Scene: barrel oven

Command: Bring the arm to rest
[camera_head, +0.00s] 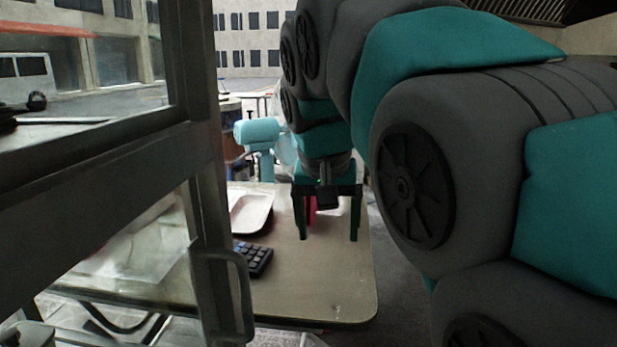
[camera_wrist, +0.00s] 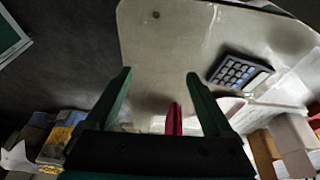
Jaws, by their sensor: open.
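My gripper (camera_head: 328,236) points down over the right part of the table (camera_head: 330,290) in the head view. Its two dark green fingers are spread apart with nothing held between them. It also shows in the wrist view (camera_wrist: 160,78), where the bare tabletop (camera_wrist: 165,50) lies ahead of the fingers. A red object (camera_wrist: 173,118) stands just behind the fingers and is partly hidden by the gripper; its red shows between the fingers in the head view (camera_head: 311,210). My teal and grey arm fills the right of the head view.
A dark keypad-like object (camera_head: 258,261) and a pale tray (camera_head: 252,212) lie on the table left of my gripper. A framed glass door (camera_head: 205,200) with a handle stands close at left. Boxes (camera_wrist: 55,140) show at the lower left of the wrist view. Floor is bare right of the table.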

